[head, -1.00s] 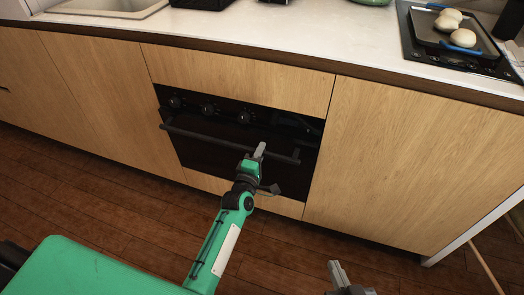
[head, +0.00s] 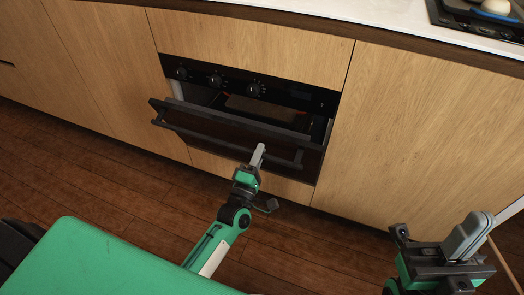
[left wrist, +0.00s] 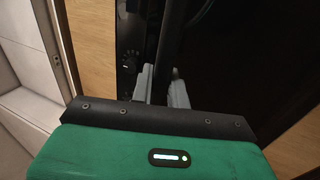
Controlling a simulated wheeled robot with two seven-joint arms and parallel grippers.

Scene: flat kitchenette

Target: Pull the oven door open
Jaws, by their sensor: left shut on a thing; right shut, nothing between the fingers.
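The black oven door (head: 222,127) is partly open, its top edge tilted out from the oven front, with a gap into the dark cavity above it. Its dark bar handle (head: 195,137) runs along the front of the door. My left gripper (head: 258,154) is shut on this handle, right of its middle. In the left wrist view the handle (left wrist: 167,50) passes between the two grey fingers (left wrist: 161,88). My right gripper (head: 466,236) is shut and empty, at the lower right, away from the oven. The inside of the oven is mostly hidden.
A control panel with several knobs (head: 216,80) sits above the door. Wooden cabinet fronts (head: 420,140) flank the oven under a white counter (head: 360,15). A hob with a pan (head: 490,14) is at the top right. The wood floor (head: 110,185) before the oven looks clear.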

